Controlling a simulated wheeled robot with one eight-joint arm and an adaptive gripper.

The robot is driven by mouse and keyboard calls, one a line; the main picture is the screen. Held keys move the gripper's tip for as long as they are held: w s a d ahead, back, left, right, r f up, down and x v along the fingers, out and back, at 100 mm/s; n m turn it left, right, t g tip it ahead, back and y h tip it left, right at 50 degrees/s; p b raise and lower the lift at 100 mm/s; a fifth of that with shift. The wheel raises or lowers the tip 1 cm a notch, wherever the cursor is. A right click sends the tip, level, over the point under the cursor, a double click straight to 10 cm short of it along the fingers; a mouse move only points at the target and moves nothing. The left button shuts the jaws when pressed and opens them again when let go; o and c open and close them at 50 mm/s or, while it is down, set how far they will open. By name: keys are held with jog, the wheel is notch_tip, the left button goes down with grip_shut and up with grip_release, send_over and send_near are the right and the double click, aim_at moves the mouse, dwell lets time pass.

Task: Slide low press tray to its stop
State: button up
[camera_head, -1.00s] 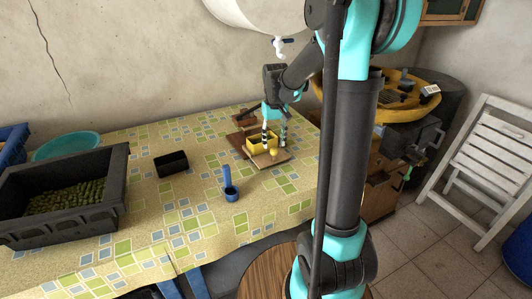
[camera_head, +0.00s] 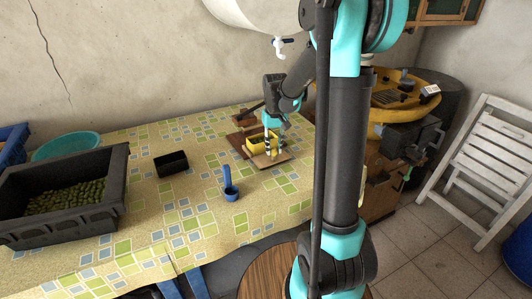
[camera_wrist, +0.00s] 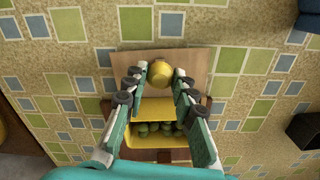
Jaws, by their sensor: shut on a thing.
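The low press tray is a wooden board (camera_wrist: 196,58) on the table, with a round yellow knob (camera_wrist: 160,73) near one end. A yellow box (camera_wrist: 153,108) holding green olives (camera_wrist: 158,129) sits on the wooden press behind the knob; it also shows in the head view (camera_head: 257,146). My gripper (camera_wrist: 160,71) has one finger on each side of the knob and is shut on it. In the head view my gripper (camera_head: 274,150) points down at the board's near end, and its fingers partly hide the knob and box.
A black crate of olives (camera_head: 60,226) stands at the left. A teal bowl (camera_head: 66,146) is at the back. The cloth in front of the press is clear.

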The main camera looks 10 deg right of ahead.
grip_shut()
jog(key=shift+w+a, duration=0.55)
jog(key=shift+w, duration=0.8)
jog(key=shift+w+a, duration=0.5)
jog(key=shift+w, duration=0.9)
jog(key=shift+w+a, duration=0.55)
jog(key=shift+w, duration=0.8)
jog(key=o, duration=1)
grip_release()
jog(key=shift+r, duration=0.15)
notch_tip(320, 180, up, 11)
jog(key=s+d+f+t, duration=0.1)
jog(key=s+f, duration=0.4)
jog(key=s, duration=0.5)
jog(key=s+d+f+m+t, duration=0.1)
jog(key=s+d+f, duration=0.3)
jog(key=s, duration=0.6)
jog(key=s+d+f+t, duration=0.2)
jog(key=s+f, duration=0.4)
jog(key=s, duration=0.4)
jog(key=shift+s+d+f, duration=0.2)
jog(key=shift+f, duration=0.15)
